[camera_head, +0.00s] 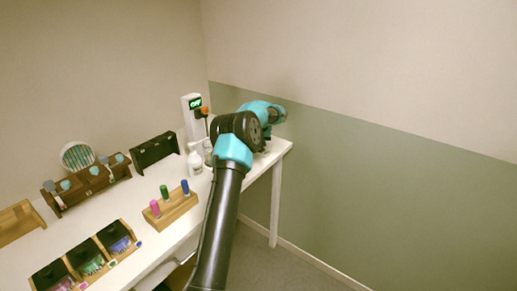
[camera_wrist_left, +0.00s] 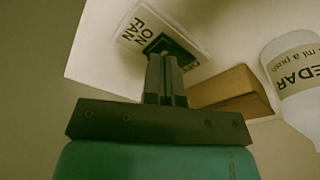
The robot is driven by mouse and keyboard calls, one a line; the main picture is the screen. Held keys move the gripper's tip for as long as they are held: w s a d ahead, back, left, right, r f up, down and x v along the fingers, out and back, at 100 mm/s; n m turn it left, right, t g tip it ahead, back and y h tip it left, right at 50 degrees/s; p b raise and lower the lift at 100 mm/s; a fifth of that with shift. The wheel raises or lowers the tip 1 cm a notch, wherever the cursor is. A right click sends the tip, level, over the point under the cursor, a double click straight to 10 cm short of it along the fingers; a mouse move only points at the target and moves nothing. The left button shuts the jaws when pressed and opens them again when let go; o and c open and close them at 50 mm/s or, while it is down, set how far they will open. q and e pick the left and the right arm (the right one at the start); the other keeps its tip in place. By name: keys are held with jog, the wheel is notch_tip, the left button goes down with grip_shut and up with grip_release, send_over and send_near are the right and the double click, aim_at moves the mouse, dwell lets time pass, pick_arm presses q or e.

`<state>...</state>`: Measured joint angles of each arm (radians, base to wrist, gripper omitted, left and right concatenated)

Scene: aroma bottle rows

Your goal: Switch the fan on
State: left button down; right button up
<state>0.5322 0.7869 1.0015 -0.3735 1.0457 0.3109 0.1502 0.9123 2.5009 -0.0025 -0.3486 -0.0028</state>
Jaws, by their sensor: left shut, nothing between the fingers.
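A white switch plate (camera_wrist_left: 127,36) marked FAN and ON shows in the left wrist view, with a black switch (camera_wrist_left: 172,42) on it. A second marking is partly covered. My left gripper (camera_wrist_left: 166,56) is shut and empty, its fingertips over the switch. I cannot tell whether they touch it. In the head view the arm reaches the far right end of the table and hides the fingertips and plate. A round white grille (camera_head: 76,157), which looks like the fan, stands at the left back. My right gripper is not in view.
A white pump bottle (camera_head: 195,160) stands left of the arm; a bottle marked EDAR (camera_wrist_left: 292,75) and a wooden block (camera_wrist_left: 235,92) are near the fingers. A white post (camera_head: 187,115) has a small green display. Wooden racks (camera_head: 172,207) with bottles occupy the white table (camera_head: 150,248).

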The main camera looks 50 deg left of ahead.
pick_arm(q)
jog(key=shift+f, duration=0.35)
jog(key=shift+r, duration=0.1)
dwell(0.3)
jog(key=shift+r, duration=3.45)
jog(key=shift+d+f, duration=0.1)
